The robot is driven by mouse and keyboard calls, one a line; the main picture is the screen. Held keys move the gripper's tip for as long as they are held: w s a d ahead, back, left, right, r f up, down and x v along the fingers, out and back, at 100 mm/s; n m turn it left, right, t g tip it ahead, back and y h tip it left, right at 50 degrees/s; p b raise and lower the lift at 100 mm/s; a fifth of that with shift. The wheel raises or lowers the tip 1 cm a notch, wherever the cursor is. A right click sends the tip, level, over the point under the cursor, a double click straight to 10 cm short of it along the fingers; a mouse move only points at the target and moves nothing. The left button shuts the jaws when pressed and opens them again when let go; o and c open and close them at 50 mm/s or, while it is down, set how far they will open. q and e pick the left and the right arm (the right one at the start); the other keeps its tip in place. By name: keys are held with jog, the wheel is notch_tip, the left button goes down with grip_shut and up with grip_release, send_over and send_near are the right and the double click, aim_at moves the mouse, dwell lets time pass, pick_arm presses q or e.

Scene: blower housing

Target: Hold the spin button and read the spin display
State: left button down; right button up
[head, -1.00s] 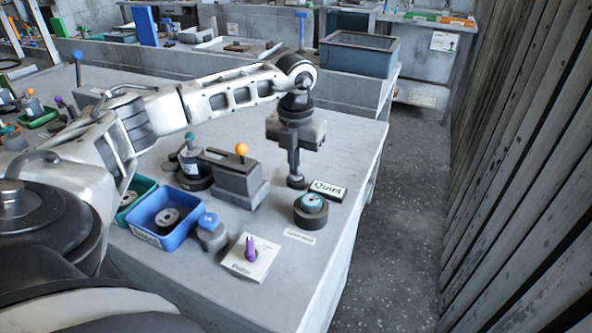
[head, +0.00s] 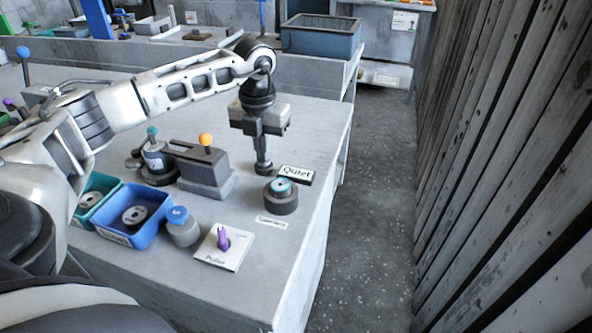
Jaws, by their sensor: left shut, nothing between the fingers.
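A round button with a teal top (head: 282,186) sits on a dark cylindrical base near the table's right edge; I take it for the spin button. Just behind it a small dark-framed display (head: 296,175) reads "Quiet". My left gripper (head: 263,168) points down, shut and empty, its tips just behind the button and left of the display. It is not on the button's top. Whether the tips touch the table is hard to tell. My right gripper is not in view.
A grey block with an orange-knobbed lever (head: 206,158) stands left of the gripper. In front are a blue bin (head: 135,232), a blue-topped knob (head: 181,228) and a white plate with a purple switch (head: 224,238). A white label (head: 272,222) lies before the button. A plank wall (head: 510,170) is at right.

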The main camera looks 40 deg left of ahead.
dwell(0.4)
pick_arm(q)
notch_tip(320, 180, up, 7)
jog(key=p, duration=0.5)
jog(key=shift+p, duration=0.4)
